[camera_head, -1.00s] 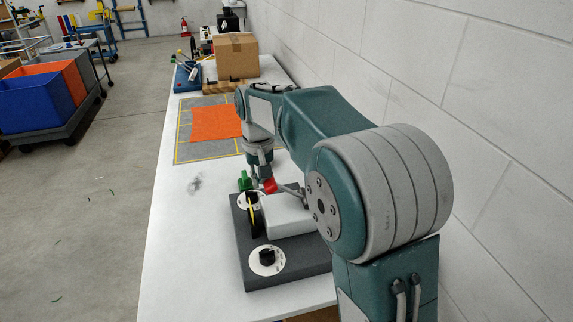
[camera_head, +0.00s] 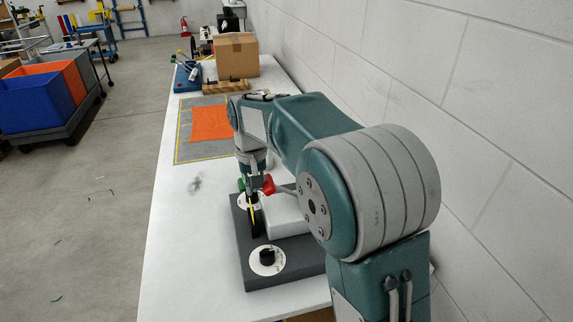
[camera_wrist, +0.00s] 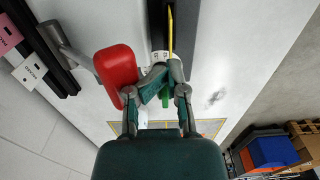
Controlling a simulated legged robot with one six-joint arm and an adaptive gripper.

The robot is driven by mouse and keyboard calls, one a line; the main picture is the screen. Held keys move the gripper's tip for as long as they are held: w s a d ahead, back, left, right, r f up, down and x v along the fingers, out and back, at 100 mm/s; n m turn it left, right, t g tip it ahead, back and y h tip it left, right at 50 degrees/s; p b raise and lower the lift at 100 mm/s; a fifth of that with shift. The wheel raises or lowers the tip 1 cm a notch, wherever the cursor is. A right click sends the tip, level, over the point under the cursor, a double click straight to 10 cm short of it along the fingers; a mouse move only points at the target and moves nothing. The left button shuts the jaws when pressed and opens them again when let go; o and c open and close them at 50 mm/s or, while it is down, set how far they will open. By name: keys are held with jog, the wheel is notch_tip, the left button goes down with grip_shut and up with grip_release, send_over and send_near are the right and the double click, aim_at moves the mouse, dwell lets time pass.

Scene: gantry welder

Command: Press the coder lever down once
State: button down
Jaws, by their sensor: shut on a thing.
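A dark base (camera_head: 285,272) on the white table carries a pale box (camera_head: 288,222) and an upright black handle with a yellow edge (camera_head: 254,222). A lever with a red knob (camera_head: 268,184) reaches over the box; the knob is large in the wrist view (camera_wrist: 117,68). A green knob (camera_head: 241,184) is on the far side. My gripper (camera_wrist: 165,72) points down between the red and green knobs. Its fingers are drawn in, with their tips at the far end of the black handle. The red knob lies outside the left finger, overlapping it in view. The exact contact is partly hidden.
An orange cloth (camera_head: 210,124) lies on a grey mat farther back. A cardboard box (camera_head: 236,54) stands beyond. A wall (camera_head: 480,110) runs along the right; the table's left strip is clear.

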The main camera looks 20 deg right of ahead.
notch_tip(320, 180, up, 11)
dwell(1.4)
dwell(0.4)
